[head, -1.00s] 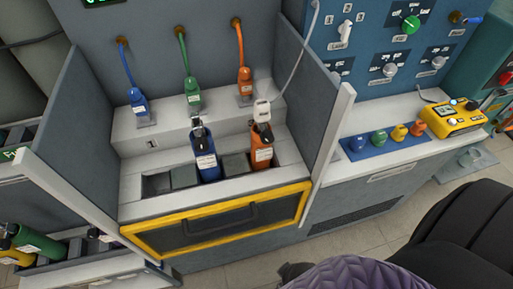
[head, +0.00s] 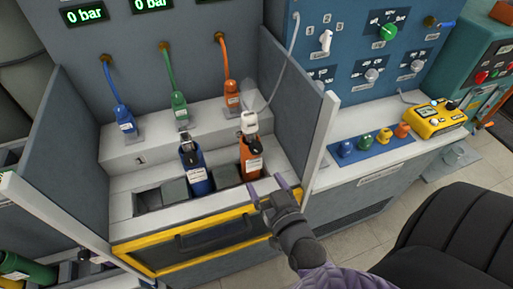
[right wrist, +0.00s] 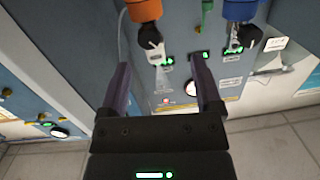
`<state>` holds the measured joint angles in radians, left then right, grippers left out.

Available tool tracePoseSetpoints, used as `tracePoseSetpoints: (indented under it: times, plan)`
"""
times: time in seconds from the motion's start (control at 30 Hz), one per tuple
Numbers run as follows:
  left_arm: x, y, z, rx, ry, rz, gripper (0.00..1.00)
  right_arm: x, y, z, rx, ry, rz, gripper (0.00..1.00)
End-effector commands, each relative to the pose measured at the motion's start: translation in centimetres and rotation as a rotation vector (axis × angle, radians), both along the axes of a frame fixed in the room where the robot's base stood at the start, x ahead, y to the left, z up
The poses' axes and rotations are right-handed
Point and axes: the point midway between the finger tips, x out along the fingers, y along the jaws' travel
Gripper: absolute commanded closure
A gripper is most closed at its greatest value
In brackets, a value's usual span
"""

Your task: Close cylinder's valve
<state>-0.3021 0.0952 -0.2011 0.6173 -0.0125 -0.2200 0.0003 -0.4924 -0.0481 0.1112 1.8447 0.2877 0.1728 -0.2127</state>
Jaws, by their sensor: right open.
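An orange cylinder (head: 250,163) stands in a slot of the bench, with a white connector (head: 249,122) and grey hose at its top. A blue cylinder (head: 195,170) stands to its left, with a dark valve (head: 184,139) on top. In the right wrist view, the orange cylinder (right wrist: 146,10) shows at the top edge with a black valve knob (right wrist: 150,37), and the blue cylinder (right wrist: 240,9) shows to its right. My right gripper (head: 268,190) is open and empty, in front of and below the orange cylinder, apart from both valves. My left gripper is out of view.
Grey side walls (head: 300,105) flank the bench bay, and a yellow-framed drawer front (head: 200,238) lies below. Blue, green and orange hose connectors (head: 179,104) hang behind the cylinders. A control panel (head: 365,50) and a yellow device (head: 436,117) are to the right.

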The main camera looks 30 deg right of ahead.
Motion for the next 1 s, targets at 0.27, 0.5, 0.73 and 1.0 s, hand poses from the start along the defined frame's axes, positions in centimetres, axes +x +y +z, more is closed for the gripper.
tracePoseSetpoints:
  times: [0.27, 0.5, 0.73, 1.0]
  plan:
    - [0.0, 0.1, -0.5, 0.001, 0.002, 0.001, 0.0, 2.4, -1.9, 0.6, -0.016, -0.098, -0.069, 0.17]
    - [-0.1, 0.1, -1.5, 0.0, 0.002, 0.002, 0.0, 7.5, -3.2, 0.5, -0.016, -0.094, -0.067, 0.17]
    - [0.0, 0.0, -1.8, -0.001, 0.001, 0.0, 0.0, 9.2, -3.5, 0.6, -0.016, -0.091, -0.066, 0.17]
    - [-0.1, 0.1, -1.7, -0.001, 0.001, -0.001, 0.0, 9.2, -3.6, 0.6, -0.017, -0.09, -0.066, 0.3]
